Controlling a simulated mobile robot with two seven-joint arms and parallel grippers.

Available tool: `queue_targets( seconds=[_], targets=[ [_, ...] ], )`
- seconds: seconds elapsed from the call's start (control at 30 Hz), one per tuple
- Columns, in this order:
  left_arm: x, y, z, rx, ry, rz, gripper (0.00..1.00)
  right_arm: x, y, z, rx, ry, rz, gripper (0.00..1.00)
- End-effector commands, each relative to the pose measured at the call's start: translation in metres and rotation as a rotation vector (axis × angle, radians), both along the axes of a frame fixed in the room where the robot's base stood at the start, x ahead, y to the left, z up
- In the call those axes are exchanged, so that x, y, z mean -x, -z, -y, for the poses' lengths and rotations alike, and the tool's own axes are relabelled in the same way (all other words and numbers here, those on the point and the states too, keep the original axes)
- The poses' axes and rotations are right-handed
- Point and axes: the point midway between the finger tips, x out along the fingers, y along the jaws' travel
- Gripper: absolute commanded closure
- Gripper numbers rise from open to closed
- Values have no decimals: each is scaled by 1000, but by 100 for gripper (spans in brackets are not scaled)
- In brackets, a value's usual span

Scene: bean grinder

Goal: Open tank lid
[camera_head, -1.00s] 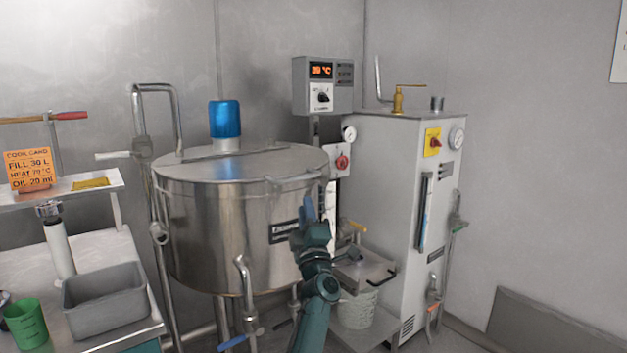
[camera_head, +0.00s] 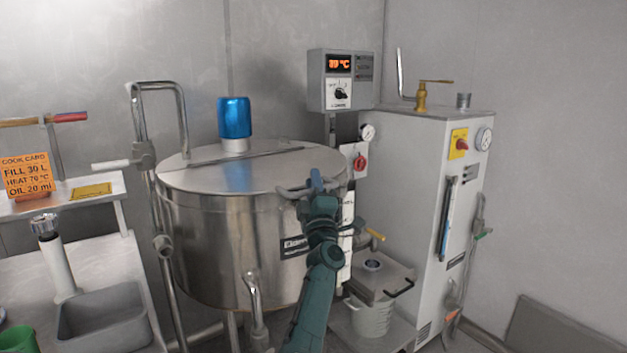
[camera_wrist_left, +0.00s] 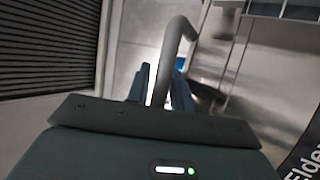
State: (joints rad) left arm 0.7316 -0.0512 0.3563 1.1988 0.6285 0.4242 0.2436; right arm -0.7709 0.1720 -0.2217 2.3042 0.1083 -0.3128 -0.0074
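The steel tank (camera_head: 230,235) stands left of centre with its round lid (camera_head: 240,172) lying shut on top. A blue cylinder (camera_head: 234,118) stands on the lid. A grey bar handle (camera_head: 292,192) is at the lid's front right edge. My left gripper (camera_head: 316,183) is at this handle, its blue fingers up against it in the head view. In the left wrist view the curved grey handle (camera_wrist_left: 172,45) runs between the two fingers (camera_wrist_left: 163,84), which stand apart. Whether they touch it is not clear. My right gripper is not in view.
A control box (camera_head: 341,80) stands behind the tank. A white cabinet (camera_head: 430,190) is to the right, with a white bucket (camera_head: 371,314) in front. A bent pipe (camera_head: 160,88) rises at the tank's left. A bench (camera_head: 100,250) with a grey bin (camera_head: 103,318) is at left.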

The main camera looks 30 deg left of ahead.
Motion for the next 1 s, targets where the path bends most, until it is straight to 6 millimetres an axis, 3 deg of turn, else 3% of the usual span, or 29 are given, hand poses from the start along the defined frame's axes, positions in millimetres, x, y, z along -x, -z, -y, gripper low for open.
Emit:
queue_targets(
  seconds=[0.23, 0.53, 1.0],
  targets=[
    [0, 0, 0, 0, 0, 0, 77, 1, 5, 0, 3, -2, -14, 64],
    [0, 0, 0, 0, 0, 0, 100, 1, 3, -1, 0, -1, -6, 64],
    [0, -3, 0, 0, 0, 0, 100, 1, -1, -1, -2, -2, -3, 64]
  ],
)
